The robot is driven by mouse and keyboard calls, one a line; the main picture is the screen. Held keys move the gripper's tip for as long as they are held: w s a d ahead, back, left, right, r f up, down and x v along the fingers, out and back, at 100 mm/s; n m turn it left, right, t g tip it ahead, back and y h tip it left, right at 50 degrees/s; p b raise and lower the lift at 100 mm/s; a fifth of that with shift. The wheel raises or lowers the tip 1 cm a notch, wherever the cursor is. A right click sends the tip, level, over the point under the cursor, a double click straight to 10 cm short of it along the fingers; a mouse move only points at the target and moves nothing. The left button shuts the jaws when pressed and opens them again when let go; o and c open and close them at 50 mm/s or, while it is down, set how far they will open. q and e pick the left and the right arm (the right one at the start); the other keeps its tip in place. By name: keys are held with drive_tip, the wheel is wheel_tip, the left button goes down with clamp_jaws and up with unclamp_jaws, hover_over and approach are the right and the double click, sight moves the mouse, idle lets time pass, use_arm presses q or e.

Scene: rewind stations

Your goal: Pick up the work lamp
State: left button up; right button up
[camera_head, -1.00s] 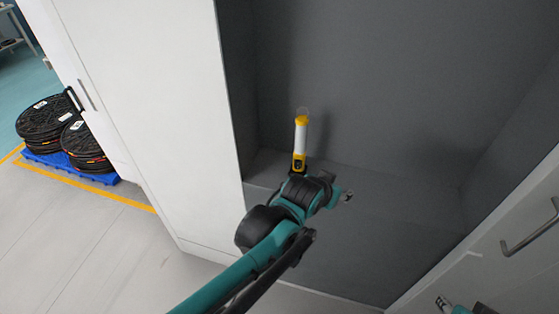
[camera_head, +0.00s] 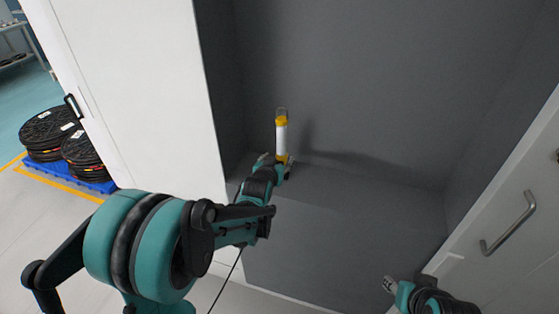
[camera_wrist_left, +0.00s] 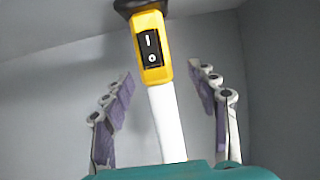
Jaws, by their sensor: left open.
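The work lamp (camera_head: 281,136), a white tube with yellow ends, stands upright on the grey cabinet floor. In the left wrist view the work lamp (camera_wrist_left: 152,48) shows its yellow part with a black switch, and the white tube runs down between the fingers. My left gripper (camera_head: 276,163) is at the lamp's lower part, its fingers open on either side. In the left wrist view the left gripper (camera_wrist_left: 162,74) has clear gaps to the lamp on both sides. My right gripper (camera_head: 389,285) is low at the right, away from the lamp; its jaws are too small to read.
The grey cabinet's side wall (camera_head: 222,85) rises close to the left of the lamp. A white door with a metal handle (camera_head: 510,222) stands at the right. Cable reels (camera_head: 48,130) sit on a blue pallet (camera_head: 100,185) at the far left. The cabinet floor right of the lamp is clear.

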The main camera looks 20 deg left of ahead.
sight(280, 158)
use_arm(q)
drive_tip(key=x, duration=0.2)
drive_tip(key=b+x, duration=0.1)
drive_tip(key=x, duration=0.1)
drive_tip(key=shift+w+d+f, duration=0.1)
drive_tip(key=shift+w+d, duration=0.05)
drive_tip(key=shift+d, duration=0.05)
drive_tip(key=shift+c, duration=0.9)
clamp_jaws()
